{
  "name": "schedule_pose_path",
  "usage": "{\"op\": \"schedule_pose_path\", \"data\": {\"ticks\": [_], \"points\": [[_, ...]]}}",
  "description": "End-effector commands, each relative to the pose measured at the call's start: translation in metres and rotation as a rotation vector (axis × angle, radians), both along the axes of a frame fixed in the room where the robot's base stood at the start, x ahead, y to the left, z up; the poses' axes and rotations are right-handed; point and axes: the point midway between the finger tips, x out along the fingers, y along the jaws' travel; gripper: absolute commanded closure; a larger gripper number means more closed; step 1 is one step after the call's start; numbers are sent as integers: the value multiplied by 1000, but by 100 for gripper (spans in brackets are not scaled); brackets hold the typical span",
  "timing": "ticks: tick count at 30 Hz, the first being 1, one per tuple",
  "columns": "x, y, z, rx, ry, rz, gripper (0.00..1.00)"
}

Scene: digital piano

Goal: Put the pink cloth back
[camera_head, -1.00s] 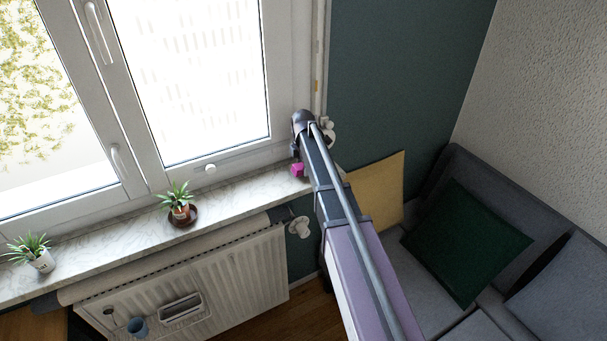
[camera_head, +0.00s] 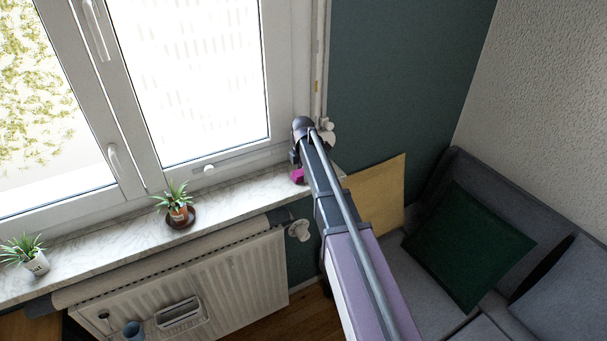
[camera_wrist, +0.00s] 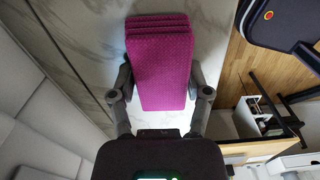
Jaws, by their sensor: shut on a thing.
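The pink cloth (camera_head: 297,176) is a small folded, layered magenta block at the right end of the marble windowsill in the head view. In the wrist view the pink cloth (camera_wrist: 160,65) fills the space between my two fingers, with the marble behind it. My gripper (camera_wrist: 160,85) is shut on its sides. In the head view my arm hides most of the gripper and part of the cloth. I cannot tell whether the cloth touches the sill.
The marble windowsill (camera_head: 115,228) holds a potted plant on a brown saucer (camera_head: 180,216) and another potted plant (camera_head: 37,263) farther left. The sill between them is clear. The window frame rises behind, a radiator (camera_head: 240,275) is below, and a sofa with cushions stands right.

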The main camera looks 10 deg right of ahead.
Motion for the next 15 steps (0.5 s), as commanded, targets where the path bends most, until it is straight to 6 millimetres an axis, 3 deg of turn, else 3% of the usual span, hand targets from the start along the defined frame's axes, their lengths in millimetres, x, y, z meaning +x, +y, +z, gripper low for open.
{"op": "schedule_pose_path", "data": {"ticks": [2,3,6,15], "points": [[0,0,-3,0,0,0,75],[0,0,-2,0,0,0,31],[0,0,-2,0,0,0,3],[0,0,-2,0,0,1,3]]}}
